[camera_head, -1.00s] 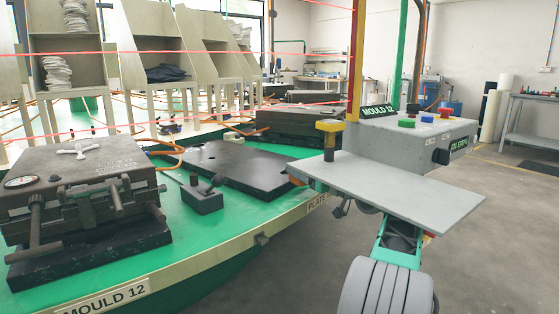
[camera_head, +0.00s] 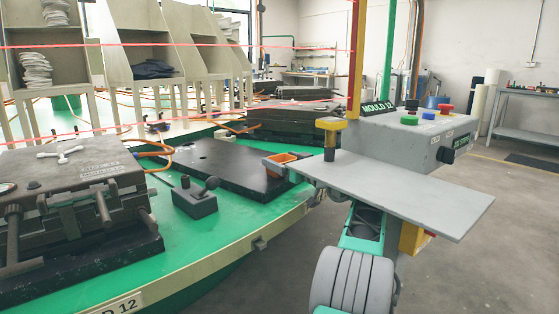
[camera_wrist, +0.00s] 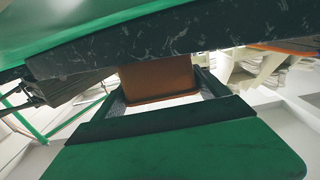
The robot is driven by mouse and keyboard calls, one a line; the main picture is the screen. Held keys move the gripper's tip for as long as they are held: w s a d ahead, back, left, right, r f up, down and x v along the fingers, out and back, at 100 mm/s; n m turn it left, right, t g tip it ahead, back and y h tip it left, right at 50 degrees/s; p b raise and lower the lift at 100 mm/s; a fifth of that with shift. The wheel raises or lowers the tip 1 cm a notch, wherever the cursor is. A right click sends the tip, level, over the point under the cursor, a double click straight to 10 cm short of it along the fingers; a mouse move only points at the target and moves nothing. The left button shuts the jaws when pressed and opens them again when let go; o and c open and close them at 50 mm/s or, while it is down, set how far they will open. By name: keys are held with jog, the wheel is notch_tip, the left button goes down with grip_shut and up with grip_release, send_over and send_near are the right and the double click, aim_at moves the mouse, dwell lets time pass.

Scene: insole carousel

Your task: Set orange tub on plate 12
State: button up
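The orange tub (camera_head: 287,158) is at the right end of a flat black plate (camera_head: 222,166) on the green carousel. I cannot tell whether the tub touches the plate.
A grey shelf (camera_head: 420,188) and a control box (camera_head: 410,140) marked MOULD 12 stand at the right, with a yellow-capped post (camera_head: 330,140). A black lever box (camera_head: 195,198) sits left of the plate, beside a dark mould (camera_head: 75,195). The plate's top looks bare.

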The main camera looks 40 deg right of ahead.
jog(key=shift+o, duration=1.2)
jog(key=shift+r, duration=0.1)
